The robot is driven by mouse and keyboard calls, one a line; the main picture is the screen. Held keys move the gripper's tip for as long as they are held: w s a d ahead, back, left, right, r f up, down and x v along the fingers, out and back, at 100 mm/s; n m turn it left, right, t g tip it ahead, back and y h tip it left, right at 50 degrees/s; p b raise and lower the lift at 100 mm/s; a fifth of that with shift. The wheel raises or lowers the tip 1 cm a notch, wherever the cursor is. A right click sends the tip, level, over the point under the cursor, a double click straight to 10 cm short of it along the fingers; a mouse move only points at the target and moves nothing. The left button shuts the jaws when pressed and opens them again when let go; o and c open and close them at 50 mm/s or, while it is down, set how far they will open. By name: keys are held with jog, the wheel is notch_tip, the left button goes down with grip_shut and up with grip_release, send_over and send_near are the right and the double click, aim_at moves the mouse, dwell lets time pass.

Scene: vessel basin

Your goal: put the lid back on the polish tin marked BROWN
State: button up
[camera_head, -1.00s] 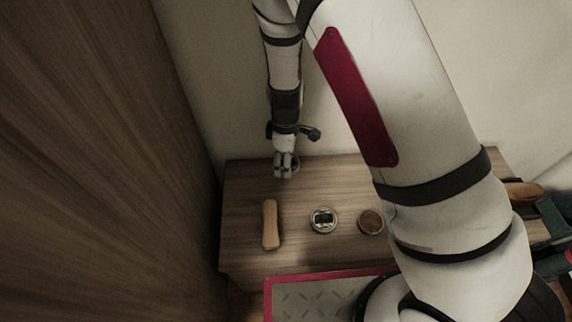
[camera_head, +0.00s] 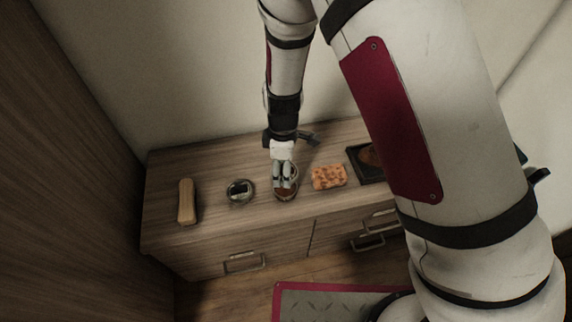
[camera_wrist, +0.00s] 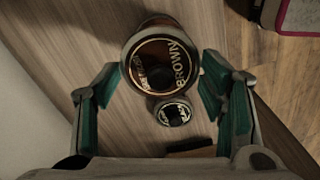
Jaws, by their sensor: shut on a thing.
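My gripper (camera_head: 285,174) is over the cabinet top, its fingers closed on a round lid. In the wrist view the lid (camera_wrist: 172,62) lies between the teal fingers, its dark face lettered BROWN and its metal rim towards me. An open round tin with brown content (camera_head: 287,196) is right below the gripper in the head view. Its edge (camera_wrist: 158,21) shows past the lid at the top of the wrist view; the lid hides most of it. I cannot tell whether lid and tin touch. A second tin (camera_head: 240,192) with a dark and pale top stands to the left, also in the wrist view (camera_wrist: 173,114).
A wooden-handled brush (camera_head: 187,201) lies at the far left of the cabinet top (camera_head: 215,160). A mottled orange sponge-like block (camera_head: 328,177) and a black tray (camera_head: 358,164) stand right of the gripper. The cabinet's front edge is close to the tins.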

jog(key=shift+d+f+b, duration=0.2)
jog(key=shift+f+b, duration=0.45)
jog(key=shift+f, duration=0.25)
jog(key=shift+a+f+b, duration=0.1)
jog(key=shift+f+b, duration=1.55)
jog(key=shift+f, duration=0.65)
jog(key=shift+f, duration=0.15)
jog(key=o, duration=1)
jog(key=shift+c, duration=0.2)
jog(key=o, duration=0.3)
